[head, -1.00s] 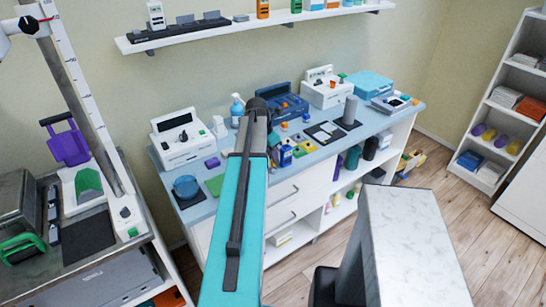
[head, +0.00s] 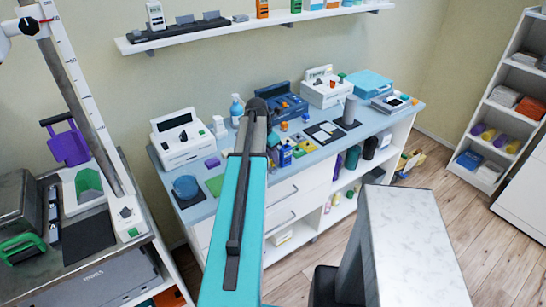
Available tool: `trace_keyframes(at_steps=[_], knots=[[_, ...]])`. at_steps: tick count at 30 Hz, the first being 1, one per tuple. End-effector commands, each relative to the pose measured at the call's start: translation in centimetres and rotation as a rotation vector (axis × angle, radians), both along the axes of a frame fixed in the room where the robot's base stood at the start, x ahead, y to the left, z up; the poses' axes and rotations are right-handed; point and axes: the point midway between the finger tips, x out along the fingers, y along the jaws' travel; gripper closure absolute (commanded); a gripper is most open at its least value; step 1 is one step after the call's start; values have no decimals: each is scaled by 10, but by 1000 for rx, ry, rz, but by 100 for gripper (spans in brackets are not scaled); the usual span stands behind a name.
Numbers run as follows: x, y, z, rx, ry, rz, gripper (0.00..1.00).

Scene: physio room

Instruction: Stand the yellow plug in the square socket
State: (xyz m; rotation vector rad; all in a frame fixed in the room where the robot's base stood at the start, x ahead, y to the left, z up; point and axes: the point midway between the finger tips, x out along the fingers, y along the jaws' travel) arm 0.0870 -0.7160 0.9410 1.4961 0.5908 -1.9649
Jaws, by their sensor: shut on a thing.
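My arm reaches out over the blue-topped counter (head: 215,187), and its dark wrist end (head: 257,106) is near the back of the counter. My gripper's jaws are hidden behind the arm, so I cannot see what is between them. A group of small coloured pieces lies just right of the arm, with a yellow piece (head: 298,152) and a blue block (head: 285,156) among them. They are too small for me to tell the yellow plug or the square socket for certain.
A white device (head: 178,140) and a blue round tub (head: 186,187) stand left of the arm. A dark blue case (head: 283,100), another white device (head: 326,90) and a grey cylinder (head: 350,108) stand to the right. A shelf (head: 230,33) hangs above. A pale-topped block (head: 415,240) is in the foreground.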

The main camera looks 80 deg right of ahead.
Motion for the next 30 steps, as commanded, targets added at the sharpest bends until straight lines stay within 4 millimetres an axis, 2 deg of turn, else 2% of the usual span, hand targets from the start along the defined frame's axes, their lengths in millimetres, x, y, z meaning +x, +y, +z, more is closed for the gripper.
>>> trace_keyframes(at_steps=[30], knots=[[0, 0, -7, 0, 0, 0, 100]])
